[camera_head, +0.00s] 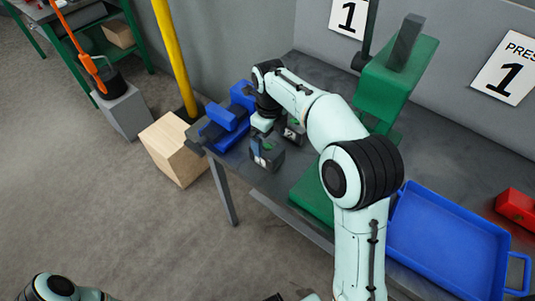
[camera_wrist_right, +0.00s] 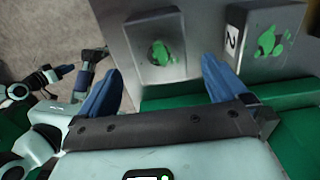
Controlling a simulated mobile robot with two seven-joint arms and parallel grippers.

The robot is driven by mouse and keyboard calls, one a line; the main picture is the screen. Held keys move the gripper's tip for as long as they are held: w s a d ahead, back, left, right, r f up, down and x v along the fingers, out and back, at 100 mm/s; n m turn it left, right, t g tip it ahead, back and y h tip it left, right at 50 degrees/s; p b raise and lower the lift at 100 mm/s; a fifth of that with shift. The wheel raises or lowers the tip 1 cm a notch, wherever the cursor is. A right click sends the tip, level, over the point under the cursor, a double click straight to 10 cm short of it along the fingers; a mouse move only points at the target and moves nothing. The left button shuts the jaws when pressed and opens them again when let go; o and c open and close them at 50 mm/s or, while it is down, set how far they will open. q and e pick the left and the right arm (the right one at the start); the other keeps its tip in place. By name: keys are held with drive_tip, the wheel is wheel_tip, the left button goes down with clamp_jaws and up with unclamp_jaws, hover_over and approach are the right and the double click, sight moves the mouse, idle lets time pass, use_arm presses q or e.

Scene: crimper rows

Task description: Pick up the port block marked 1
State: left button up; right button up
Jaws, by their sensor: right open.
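Two dark grey port blocks with green marks on top stand on the grey bench. The nearer block (camera_head: 267,155) has a pale label too small to read; it appears to be the left block (camera_wrist_right: 155,45) in the right wrist view, where no number shows. The other block (camera_head: 294,131) reads 2 in the right wrist view (camera_wrist_right: 268,38). My right gripper (camera_wrist_right: 162,68) is open and empty, its blue fingers apart just short of the unlabelled block. In the head view its hand is beside the blocks and its fingertips are hard to make out. What seems my left gripper (camera_wrist_right: 95,58) is small and blurred.
A blue rack (camera_head: 226,122) stands at the bench's left end. A green press (camera_head: 393,85) stands behind my right arm. A blue tray (camera_head: 448,245) and a red block (camera_head: 517,207) are at the right. A yellow post (camera_head: 175,60) and wooden box (camera_head: 172,150) stand left of the bench.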

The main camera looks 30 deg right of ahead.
sight(267, 147)
drive_tip(key=f, duration=0.5)
drive_tip(key=shift+w+a+f, duration=0.15)
drive_tip(key=shift+w+f, duration=0.15)
drive_tip(key=shift+f, duration=0.1)
drive_tip(key=shift+r, duration=0.1)
drive_tip(key=c, duration=1.8)
